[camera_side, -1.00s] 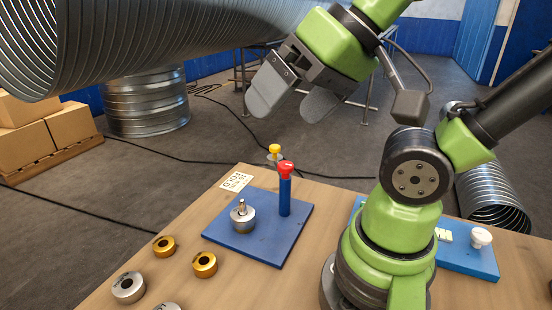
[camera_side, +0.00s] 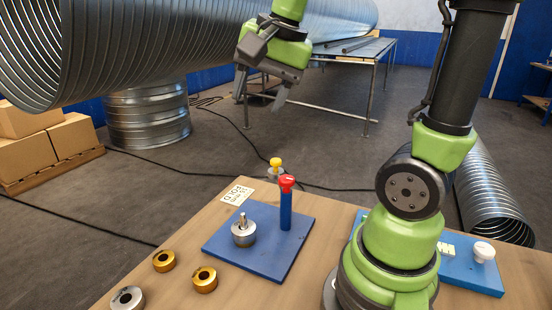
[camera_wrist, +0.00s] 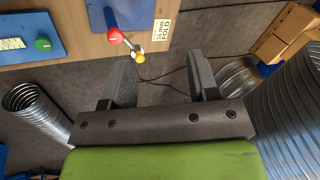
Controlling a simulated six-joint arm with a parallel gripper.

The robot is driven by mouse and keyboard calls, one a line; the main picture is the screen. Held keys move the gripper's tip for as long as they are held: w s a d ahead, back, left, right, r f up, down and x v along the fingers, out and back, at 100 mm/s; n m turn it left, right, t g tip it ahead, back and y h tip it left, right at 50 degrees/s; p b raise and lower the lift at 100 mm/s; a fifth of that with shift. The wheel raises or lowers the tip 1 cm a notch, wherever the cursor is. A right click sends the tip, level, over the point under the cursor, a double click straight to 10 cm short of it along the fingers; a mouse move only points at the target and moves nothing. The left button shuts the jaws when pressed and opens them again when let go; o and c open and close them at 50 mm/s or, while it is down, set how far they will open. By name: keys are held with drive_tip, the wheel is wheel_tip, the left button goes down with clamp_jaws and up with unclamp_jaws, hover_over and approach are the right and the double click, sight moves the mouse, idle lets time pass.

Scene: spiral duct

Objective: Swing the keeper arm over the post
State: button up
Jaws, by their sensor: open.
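A blue baseplate (camera_side: 262,262) on the table carries a blue column with a red cap (camera_side: 286,181). A short silver post (camera_side: 243,217) stands on the plate with a silver ring (camera_side: 244,236) around it. A yellow knob (camera_side: 276,162) over a pale disc shows just behind the red cap; it seems to be the keeper arm's end, pointing away from the post. In the wrist view, a short link runs from the red cap (camera_wrist: 115,36) to the yellow knob (camera_wrist: 139,58). My gripper (camera_side: 260,102) is open and empty, beyond and above the table's far edge.
Gold rings (camera_side: 205,280) and a silver ring (camera_side: 127,298) lie at the table's front left. A label card (camera_side: 237,195) lies by the plate. A second blue plate with a white knob (camera_side: 484,251) is at right.

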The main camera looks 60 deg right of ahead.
drive_tip(key=w+d+f+m+g, duration=0.2)
drive_tip(key=w+d+f+m, duration=0.15)
drive_tip(key=d+m, duration=0.3)
drive_tip(key=m+g, duration=0.2)
drive_tip(key=m, duration=0.5)
approach(276, 160)
wheel_tip(276, 160, down, 9)
drive_tip(key=shift+w+f, duration=0.1)
clamp_jaws()
